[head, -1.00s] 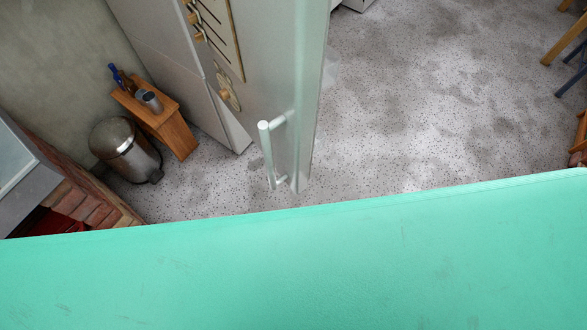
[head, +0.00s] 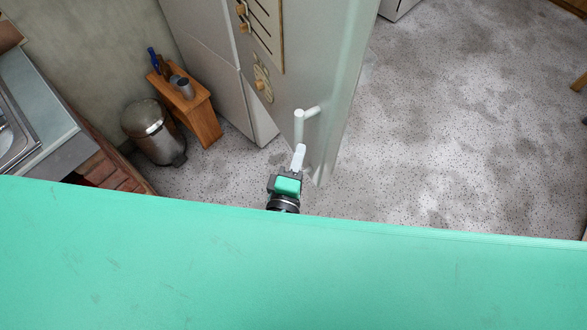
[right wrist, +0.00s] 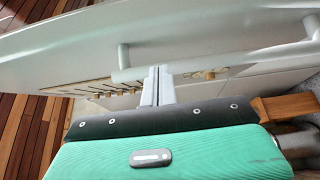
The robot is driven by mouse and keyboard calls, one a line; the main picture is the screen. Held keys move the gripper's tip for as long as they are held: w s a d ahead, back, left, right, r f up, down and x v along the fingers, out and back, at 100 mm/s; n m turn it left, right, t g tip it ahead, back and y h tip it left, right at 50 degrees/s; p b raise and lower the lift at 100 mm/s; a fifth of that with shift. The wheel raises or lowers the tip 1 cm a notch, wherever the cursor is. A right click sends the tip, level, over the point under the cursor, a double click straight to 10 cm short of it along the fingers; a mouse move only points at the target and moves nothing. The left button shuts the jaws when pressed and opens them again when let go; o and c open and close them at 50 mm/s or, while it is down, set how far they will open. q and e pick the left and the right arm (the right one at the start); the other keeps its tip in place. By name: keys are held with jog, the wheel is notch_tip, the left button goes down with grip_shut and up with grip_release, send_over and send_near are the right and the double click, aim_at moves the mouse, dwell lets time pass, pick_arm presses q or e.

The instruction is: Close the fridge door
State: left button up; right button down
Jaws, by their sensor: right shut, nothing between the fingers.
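The pale fridge door (head: 318,75) stands swung out into the room in the head view, its edge toward the open floor. Its light bar handle (head: 299,125) is on the face turned to the left. The gripper hides the handle's lower end in the head view. My left gripper is not in view.
A metal bin (head: 152,130) and a small wooden stand (head: 202,118) with items on top are left of the door. A counter with a sink (head: 12,130) is at far left. The speckled floor (head: 450,130) right of the door is mostly clear.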

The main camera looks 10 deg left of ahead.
aim_at(321, 129)
jog(key=w+d+p, duration=0.2)
jog(key=w+d, duration=0.1)
jog(key=w, duration=0.1)
jog(key=shift+d, duration=0.2)
jog(key=shift+d, duration=0.15)
